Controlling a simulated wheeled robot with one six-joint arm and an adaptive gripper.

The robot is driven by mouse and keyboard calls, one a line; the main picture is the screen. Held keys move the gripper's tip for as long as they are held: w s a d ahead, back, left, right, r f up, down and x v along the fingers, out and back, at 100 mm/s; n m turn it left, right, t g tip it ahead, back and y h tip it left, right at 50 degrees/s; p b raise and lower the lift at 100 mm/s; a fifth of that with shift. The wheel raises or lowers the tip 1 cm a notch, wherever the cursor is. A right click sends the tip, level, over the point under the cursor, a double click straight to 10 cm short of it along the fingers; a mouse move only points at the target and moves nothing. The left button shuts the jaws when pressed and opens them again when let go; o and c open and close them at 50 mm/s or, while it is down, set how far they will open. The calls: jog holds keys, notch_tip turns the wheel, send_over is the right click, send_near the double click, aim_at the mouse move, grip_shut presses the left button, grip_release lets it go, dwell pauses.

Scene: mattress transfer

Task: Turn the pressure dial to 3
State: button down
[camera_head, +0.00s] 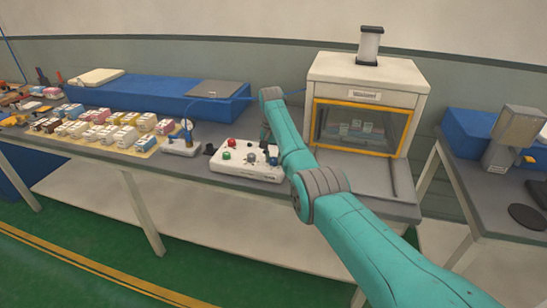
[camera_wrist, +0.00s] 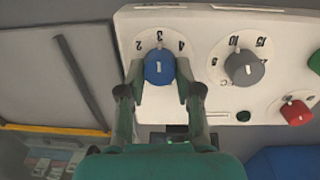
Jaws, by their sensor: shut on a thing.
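The blue pressure dial (camera_wrist: 159,67) sits on a white control panel (camera_wrist: 196,45) in the wrist view. The numbers 2, 3 and 4 show around it, with 3 directly above. A short white mark on the dial's face stands upright, in line with the 3. My gripper (camera_wrist: 160,80) is shut on the dial, one finger on its left side and one on its right. In the head view the panel (camera_head: 245,176) lies on the bench, and my gripper (camera_head: 266,134) reaches down to its right part. The lower part of the dial's scale is hidden.
A larger grey dial (camera_wrist: 244,68) and a red knob (camera_wrist: 295,112) are right of the blue dial in the wrist view. A white machine with an orange-framed window (camera_head: 365,127) stands right of my arm. Small boxes (camera_head: 103,132) fill the bench's left.

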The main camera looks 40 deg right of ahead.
aim_at(272, 158)
jog(key=c, duration=0.8)
grip_release()
jog(key=shift+r, duration=0.1)
jog(key=r, duration=1.1)
jog(key=shift+w+a+r, duration=0.15)
jog(key=shift+w+r, duration=0.05)
jog(key=shift+r, duration=0.2)
jog(key=shift+s, duration=0.1)
